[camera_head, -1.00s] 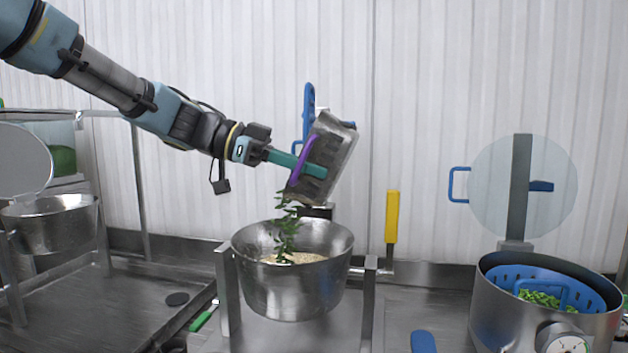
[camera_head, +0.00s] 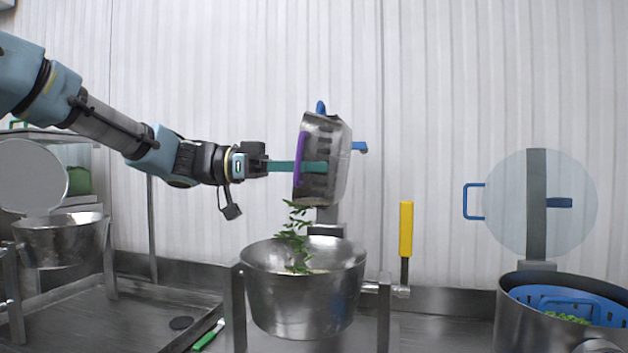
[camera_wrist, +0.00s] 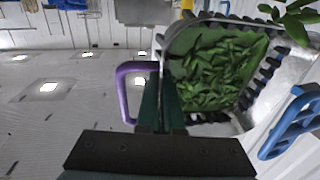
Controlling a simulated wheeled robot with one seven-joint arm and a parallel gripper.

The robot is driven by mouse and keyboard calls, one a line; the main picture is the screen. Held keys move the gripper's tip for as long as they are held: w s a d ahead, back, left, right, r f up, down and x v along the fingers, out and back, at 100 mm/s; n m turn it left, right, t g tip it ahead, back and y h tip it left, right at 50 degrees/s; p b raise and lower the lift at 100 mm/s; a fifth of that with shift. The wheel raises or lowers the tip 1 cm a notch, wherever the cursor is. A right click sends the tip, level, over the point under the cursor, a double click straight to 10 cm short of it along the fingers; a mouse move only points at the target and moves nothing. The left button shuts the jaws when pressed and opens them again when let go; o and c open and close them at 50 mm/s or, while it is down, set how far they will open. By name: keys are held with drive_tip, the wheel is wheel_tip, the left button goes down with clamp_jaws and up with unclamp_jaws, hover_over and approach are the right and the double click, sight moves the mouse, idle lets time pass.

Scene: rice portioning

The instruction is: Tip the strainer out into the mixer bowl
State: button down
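The metal strainer (camera_head: 325,160) is tipped steeply on its side above the mixer bowl (camera_head: 300,310). My gripper (camera_head: 312,167) is shut on its purple handle (camera_head: 299,160); the handle also shows in the wrist view (camera_wrist: 126,92). Green leaves (camera_head: 295,225) fall from the strainer's lower edge into the bowl. In the wrist view many leaves (camera_wrist: 220,72) are still inside the slotted strainer (camera_wrist: 180,45). A strip of pale grain shows in the bowl, its depth hidden by the rim.
A yellow-handled lever (camera_head: 406,230) stands right of the bowl. A pot (camera_head: 515,310) with a blue basket (camera_head: 590,306) and greens stands at the far right below a raised round lid (camera_head: 500,205). Another metal bowl (camera_head: 60,242) is at the left.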

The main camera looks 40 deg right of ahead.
sight(306, 125)
drive_tip(key=shift+w+a+r+g+h+b, duration=0.1)
drive_tip(key=shift+w+a+g+h+b, duration=0.25)
drive_tip(key=shift+b, duration=0.85)
drive_tip(key=shift+w+r+g+h+b, duration=0.15)
drive_tip(key=shift+r+g+h+b, duration=0.05)
drive_tip(key=shift+g+h+b, duration=0.15)
drive_tip(key=shift+r, duration=0.1)
idle(0.7)
